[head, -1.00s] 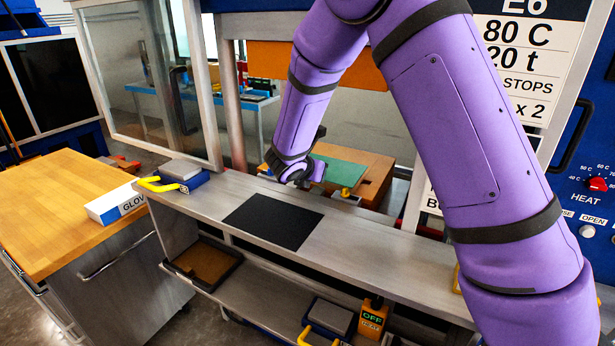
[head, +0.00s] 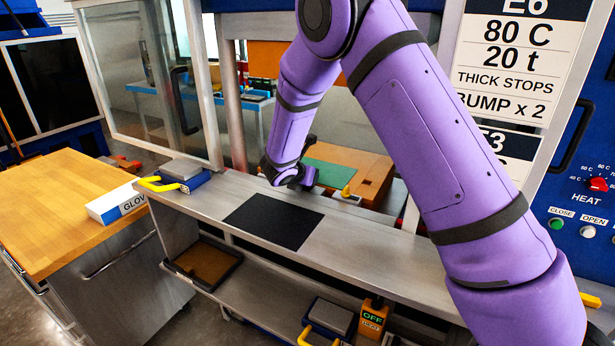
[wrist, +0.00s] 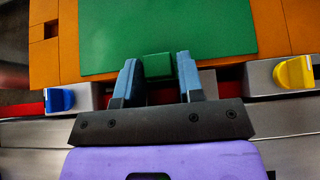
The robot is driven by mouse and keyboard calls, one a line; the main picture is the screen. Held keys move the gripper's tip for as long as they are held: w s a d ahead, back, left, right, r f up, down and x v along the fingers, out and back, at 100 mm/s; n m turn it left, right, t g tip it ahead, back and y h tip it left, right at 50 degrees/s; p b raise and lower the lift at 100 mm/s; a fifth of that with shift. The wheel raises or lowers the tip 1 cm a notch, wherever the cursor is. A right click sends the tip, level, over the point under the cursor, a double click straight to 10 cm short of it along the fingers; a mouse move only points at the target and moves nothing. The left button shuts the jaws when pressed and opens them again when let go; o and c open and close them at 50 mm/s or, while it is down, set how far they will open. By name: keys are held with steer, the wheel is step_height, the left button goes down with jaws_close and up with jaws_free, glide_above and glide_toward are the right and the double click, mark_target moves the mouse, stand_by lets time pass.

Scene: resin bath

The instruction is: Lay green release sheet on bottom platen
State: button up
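The green release sheet (head: 330,169) lies over the orange bottom platen (head: 376,175) inside the press; it looks flat. In the wrist view the sheet (wrist: 170,35) covers much of the platen (wrist: 288,65), with orange showing at its left and right. My gripper (wrist: 158,72) has its two blue-grey fingers on either side of the sheet's green tab (wrist: 158,66) at the near edge and appears closed on it. In the head view my gripper (head: 300,178) is at the sheet's near left; the fingertips are hard to make out there.
A blue stop (wrist: 58,100) and a yellow stop (wrist: 293,72) stand at the platen's near edge. A black sheet (head: 272,221) lies on the grey bench (head: 370,250) in front. A glove box (head: 118,203) and a grey block with a yellow handle (head: 180,171) are at left.

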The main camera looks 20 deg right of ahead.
steer(key=o, duration=0.5)
steer(key=shift+o, duration=0.2)
steer(key=v, duration=1.2)
steer(key=shift+r, duration=0.1)
steer(key=s+d+r+m+g+y, duration=0.2)
steer(key=s+d+r+m+g, duration=0.2)
steer(key=s+d+r+m, duration=1.05)
steer(key=s+r+m+y, duration=0.2)
steer(key=s+m, duration=0.4)
steer(key=s, duration=0.5)
steer(key=s+r+m+t+y, duration=0.1)
steer(key=s+r+m+y, duration=0.2)
steer(key=s, duration=0.9)
steer(key=m+y, duration=0.1)
steer(key=m, duration=0.2)
steer(key=shift+s+a, duration=0.25)
steer(key=shift+a, duration=0.05)
